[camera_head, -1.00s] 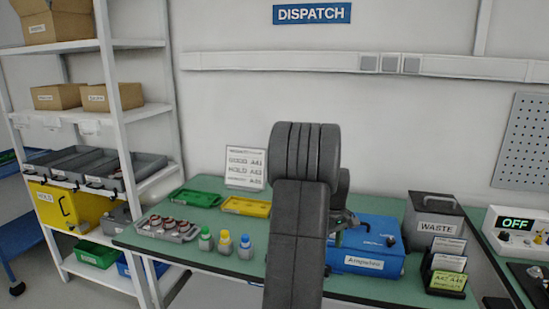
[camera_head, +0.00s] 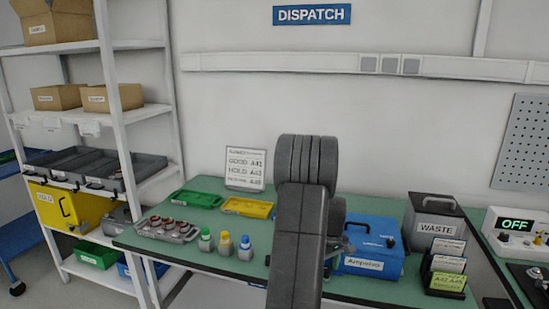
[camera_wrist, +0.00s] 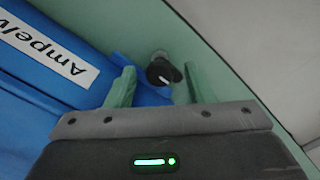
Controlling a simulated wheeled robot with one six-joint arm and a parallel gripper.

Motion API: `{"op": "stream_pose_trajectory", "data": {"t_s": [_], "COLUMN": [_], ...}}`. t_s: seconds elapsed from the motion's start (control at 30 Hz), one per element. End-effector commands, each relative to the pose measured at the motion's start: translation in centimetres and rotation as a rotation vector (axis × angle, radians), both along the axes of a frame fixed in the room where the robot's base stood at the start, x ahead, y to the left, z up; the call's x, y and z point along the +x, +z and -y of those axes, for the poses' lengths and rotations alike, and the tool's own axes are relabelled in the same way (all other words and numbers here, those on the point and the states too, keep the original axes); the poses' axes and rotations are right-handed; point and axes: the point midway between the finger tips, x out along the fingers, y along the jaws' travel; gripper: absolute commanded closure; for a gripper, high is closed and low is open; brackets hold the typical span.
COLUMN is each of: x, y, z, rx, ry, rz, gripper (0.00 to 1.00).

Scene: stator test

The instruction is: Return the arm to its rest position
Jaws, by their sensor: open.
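My gripper is open and empty in the wrist view (camera_wrist: 158,88), with its two green fingers apart. A small dark knob-like part (camera_wrist: 162,72) shows between and beyond the fingertips; I cannot tell what it belongs to. The blue box (camera_wrist: 35,65) with a white label lies to the left of the fingers, close to the left one. In the head view my dark arm (camera_head: 298,230) stands up in front of the bench, left of the blue box (camera_head: 370,249). The arm hides most of the gripper there.
The green bench (camera_head: 225,262) carries a grey tray of copper parts (camera_head: 168,230), several capped bottles (camera_head: 225,243), a green tray (camera_head: 196,199), a yellow tray (camera_head: 247,208), a sign (camera_head: 245,168), a WASTE bin (camera_head: 433,221) and card holders (camera_head: 445,270). Shelving (camera_head: 128,150) stands left.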

Motion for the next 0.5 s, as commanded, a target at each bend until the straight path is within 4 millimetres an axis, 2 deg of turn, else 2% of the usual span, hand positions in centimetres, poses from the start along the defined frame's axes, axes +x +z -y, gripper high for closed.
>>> {"op": "stream_pose_trajectory", "data": {"t_s": [0.5], "x": [0.04], "y": [0.4], "z": [0.01], "rx": [-0.001], "ry": [-0.43], "rz": [0.001], "gripper": [0.52]}}
